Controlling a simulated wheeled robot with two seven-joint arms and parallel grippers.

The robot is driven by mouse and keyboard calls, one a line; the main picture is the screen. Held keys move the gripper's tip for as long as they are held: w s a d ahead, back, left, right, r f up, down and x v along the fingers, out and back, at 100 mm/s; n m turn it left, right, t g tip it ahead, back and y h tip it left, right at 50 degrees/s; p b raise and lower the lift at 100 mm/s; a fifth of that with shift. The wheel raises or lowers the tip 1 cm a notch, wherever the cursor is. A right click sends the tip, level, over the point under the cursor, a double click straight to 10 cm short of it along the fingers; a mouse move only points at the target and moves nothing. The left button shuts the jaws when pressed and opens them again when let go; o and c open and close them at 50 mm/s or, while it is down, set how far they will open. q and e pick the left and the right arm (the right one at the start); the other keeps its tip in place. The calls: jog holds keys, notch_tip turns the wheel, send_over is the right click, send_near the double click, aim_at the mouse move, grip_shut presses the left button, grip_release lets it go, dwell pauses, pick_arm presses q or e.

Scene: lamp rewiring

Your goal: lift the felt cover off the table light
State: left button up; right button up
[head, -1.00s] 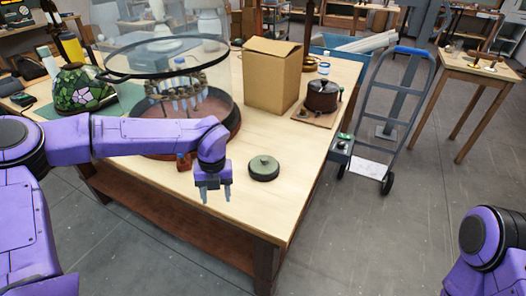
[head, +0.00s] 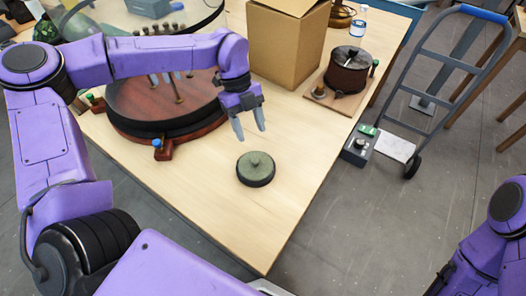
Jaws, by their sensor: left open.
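A small round piece with a dull green, felt-like top (head: 256,163), a small raised knob in its middle and a dark rim lies on the pale wooden table (head: 238,222). It looks like the table light's base with the felt cover on it; I cannot see where the cover's edge ends. My left gripper (head: 250,132) is open and empty. Its two fingers point down, just beyond the round piece in the picture and apart from it. My right arm shows only in part at the right edge, and its gripper is not in view.
A large dark round stand (head: 128,125) with a glass cover is left of my left gripper. A cardboard box (head: 285,48) and a brown pot on a board (head: 347,72) stand behind. A hand truck (head: 433,63) is right of the table. The front of the table is clear.

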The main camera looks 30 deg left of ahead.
aim_at(255, 159)
pick_arm(q)
jog(key=s+f, duration=0.1)
jog(key=s+d+f+p, duration=0.1)
jog(key=s, duration=0.1)
jog(key=shift+f, duration=0.35)
jog(key=f, duration=0.1)
jog(key=d+f+p, duration=0.1)
jog(key=f, duration=0.2)
jog(key=shift+w+d+f+p, duration=0.15)
jog(key=shift+w+f+p, duration=0.1)
jog(key=shift+f+p, duration=0.15)
jog(key=shift+d+f, duration=0.1)
jog(key=shift+f, duration=0.1)
jog(key=shift+s, duration=0.3)
grip_shut()
pick_arm(e)
jog(key=r, duration=0.1)
jog(key=s+r, duration=0.1)
jog(key=r, duration=0.1)
jog(key=shift+r, duration=0.2)
